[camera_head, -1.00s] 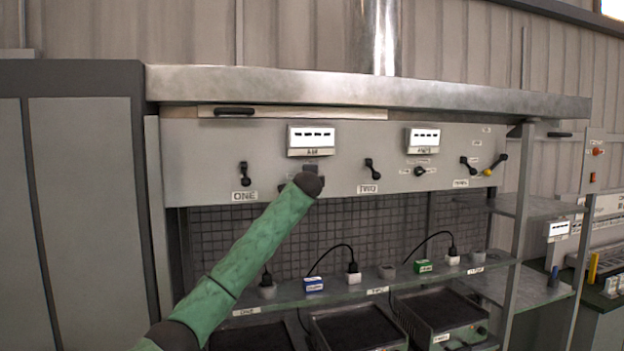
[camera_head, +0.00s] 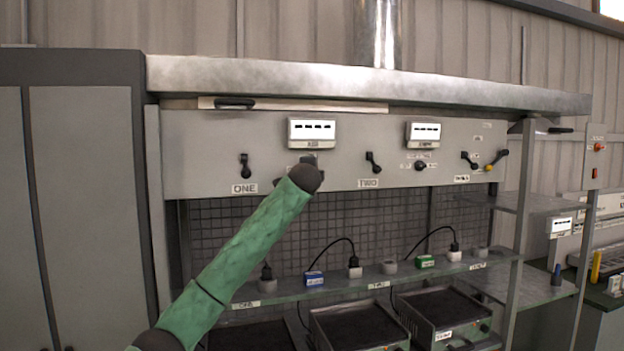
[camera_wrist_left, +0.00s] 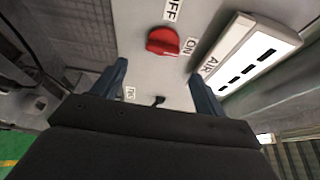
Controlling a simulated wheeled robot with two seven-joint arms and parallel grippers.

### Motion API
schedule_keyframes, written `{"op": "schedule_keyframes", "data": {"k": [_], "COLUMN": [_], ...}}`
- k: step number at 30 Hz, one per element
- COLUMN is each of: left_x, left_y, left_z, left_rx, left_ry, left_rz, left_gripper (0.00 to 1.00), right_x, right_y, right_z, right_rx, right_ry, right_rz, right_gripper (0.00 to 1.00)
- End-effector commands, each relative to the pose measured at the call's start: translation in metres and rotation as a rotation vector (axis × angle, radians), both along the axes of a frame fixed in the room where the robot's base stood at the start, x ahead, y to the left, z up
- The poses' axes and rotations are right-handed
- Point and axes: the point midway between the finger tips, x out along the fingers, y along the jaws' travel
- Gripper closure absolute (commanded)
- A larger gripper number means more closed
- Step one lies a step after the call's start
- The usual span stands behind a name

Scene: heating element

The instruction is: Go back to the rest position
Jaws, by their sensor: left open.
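My left arm, green with a dark wrist, reaches up from the bottom left in the head view. Its wrist covers the panel below the AIR display (camera_head: 312,133). My left gripper (camera_wrist_left: 158,87) is open and empty in the left wrist view, with its two blue fingers apart. A red knob (camera_wrist_left: 163,41) sits on the panel ahead of the fingers, apart from them, between the OFF and ON labels. The knob is hidden behind my arm in the head view. My right gripper is not in view.
The grey control panel (camera_head: 210,140) has several black switches, including one above ONE (camera_head: 244,165) and one above TWO (camera_head: 373,162). A glass shelf (camera_head: 340,288) with plugs runs below, above dark-topped hot plates (camera_head: 360,325). A grey cabinet (camera_head: 85,200) stands on the left.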

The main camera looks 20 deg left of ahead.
Motion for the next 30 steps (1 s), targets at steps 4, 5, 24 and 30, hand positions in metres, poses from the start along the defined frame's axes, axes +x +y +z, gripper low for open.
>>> {"op": "schedule_keyframes", "data": {"k": [4,5,24,30], "left_x": [-0.007,-0.007,-0.017,-0.04], "left_y": [-0.001,-0.002,-0.03,-0.055], "left_z": [-0.001,-0.001,-0.094,-0.188], "left_rx": [0.001,0.001,-0.089,-0.198], "left_ry": [0.0,0.001,0.078,0.161], "left_rz": [0.0,0.0,-0.029,-0.047], "left_gripper": [0.27,0.27,0.27,0.27], "right_x": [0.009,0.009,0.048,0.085], "right_y": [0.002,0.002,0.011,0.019], "right_z": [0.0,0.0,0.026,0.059], "right_rx": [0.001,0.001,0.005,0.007], "right_ry": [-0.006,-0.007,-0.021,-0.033], "right_rz": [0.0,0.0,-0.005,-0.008], "right_gripper": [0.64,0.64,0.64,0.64]}}
